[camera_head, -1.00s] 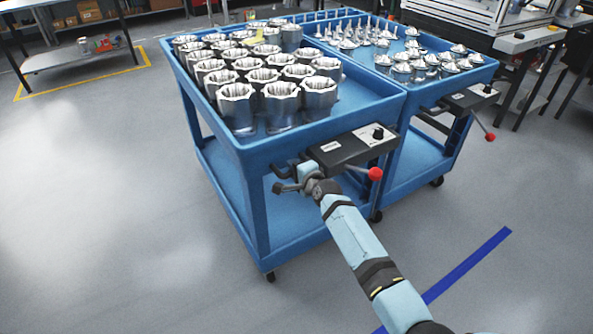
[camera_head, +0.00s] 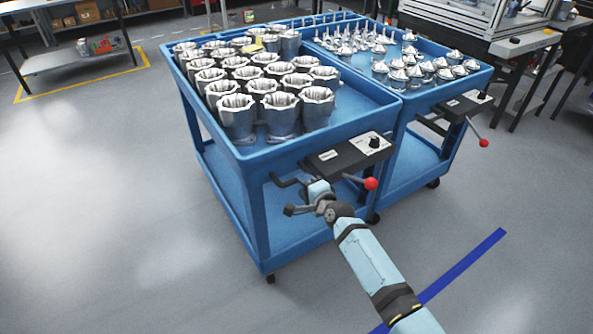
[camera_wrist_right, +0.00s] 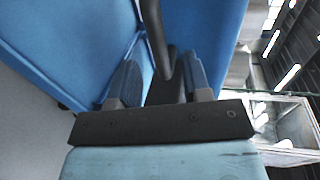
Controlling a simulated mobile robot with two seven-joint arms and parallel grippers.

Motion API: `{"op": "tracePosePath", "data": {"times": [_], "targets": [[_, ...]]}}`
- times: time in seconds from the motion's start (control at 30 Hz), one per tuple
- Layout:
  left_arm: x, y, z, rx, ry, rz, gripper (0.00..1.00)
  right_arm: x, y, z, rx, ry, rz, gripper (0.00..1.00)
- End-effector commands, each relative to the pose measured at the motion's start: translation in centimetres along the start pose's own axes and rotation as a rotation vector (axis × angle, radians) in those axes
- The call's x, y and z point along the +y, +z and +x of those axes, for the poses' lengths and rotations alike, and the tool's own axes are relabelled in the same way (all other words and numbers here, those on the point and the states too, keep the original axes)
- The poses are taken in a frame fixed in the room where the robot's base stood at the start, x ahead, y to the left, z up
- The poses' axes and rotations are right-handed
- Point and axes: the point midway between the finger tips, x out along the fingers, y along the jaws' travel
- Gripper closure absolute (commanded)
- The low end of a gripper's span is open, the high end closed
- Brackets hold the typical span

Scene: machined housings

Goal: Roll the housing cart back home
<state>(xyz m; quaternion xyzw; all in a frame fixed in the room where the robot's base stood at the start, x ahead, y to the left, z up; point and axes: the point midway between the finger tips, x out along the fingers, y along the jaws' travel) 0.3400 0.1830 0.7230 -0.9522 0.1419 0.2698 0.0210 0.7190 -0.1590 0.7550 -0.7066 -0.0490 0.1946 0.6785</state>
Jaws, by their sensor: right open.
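The housing cart is a blue two-shelf cart (camera_head: 246,157) with several silver machined housings (camera_head: 238,118) on its top tray. A black control box (camera_head: 348,154) with a red-knobbed lever (camera_head: 369,184) sits on its near end, beside a black handle (camera_head: 282,181). My right gripper (camera_head: 314,188) is at this handle, below the control box. In the right wrist view the open fingers (camera_wrist_right: 160,82) stand apart on either side of the black handle bar (camera_wrist_right: 157,40). Contact with the bar cannot be told. My left gripper is out of view.
A second blue cart (camera_head: 412,160) with small metal parts stands close on the right, with its own red-knobbed lever (camera_head: 483,143). A blue floor line (camera_head: 465,267) lies at lower right. Open grey floor (camera_head: 100,200) is on the left. A shelf table (camera_head: 75,58) stands at back left.

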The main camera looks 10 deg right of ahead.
Motion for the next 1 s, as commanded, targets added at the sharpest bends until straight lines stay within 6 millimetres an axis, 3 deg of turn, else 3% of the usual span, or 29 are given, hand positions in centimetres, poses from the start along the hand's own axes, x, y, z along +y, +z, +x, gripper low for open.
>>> {"op": "tracePosePath", "data": {"times": [0.03,0.2,0.4,1.0], "targets": [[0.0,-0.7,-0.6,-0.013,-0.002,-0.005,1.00,-0.7,-0.1,-1.6,0.001,0.003,0.000,0.56],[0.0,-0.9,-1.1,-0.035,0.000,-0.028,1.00,-0.5,-0.1,-5.0,0.000,0.002,0.000,0.56],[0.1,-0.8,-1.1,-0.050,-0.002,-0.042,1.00,-0.2,-0.1,-7.1,0.001,0.000,-0.001,0.56],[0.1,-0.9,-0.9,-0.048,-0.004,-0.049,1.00,0.0,-0.1,-7.4,0.001,-0.001,0.000,0.56]]}}
